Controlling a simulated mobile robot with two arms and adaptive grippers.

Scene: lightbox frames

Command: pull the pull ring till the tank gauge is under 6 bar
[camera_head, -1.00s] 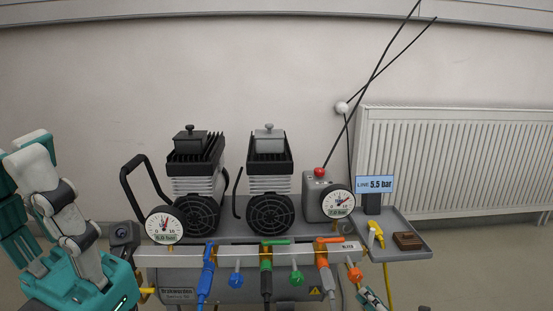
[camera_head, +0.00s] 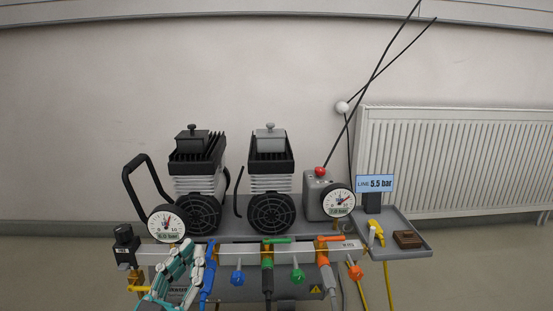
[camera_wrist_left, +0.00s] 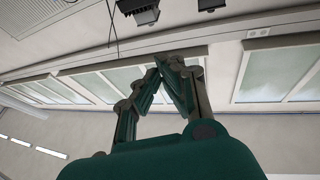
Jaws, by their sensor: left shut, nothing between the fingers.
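My left gripper (camera_head: 195,252) is teal and grey, shut and empty, in front of the left part of the compressor's manifold, beside the blue valve lever (camera_head: 209,262). In the left wrist view its fingers (camera_wrist_left: 168,62) come together against the wall and windows. A round white gauge (camera_head: 166,222) stands just above it, and a second gauge (camera_head: 338,201) is at the right; their small readouts are too blurred to read surely. A brass fitting (camera_head: 136,279) hangs under a black box left of the gripper. I cannot clearly make out the pull ring.
Two compressor heads (camera_head: 197,180) (camera_head: 270,178) stand behind the manifold. Blue, green and orange levers and hoses hang along the front. A grey tray (camera_head: 419,246) with a brown block (camera_head: 407,239) is at the right. A blue display (camera_head: 375,184) reads LINE 5.5 bar.

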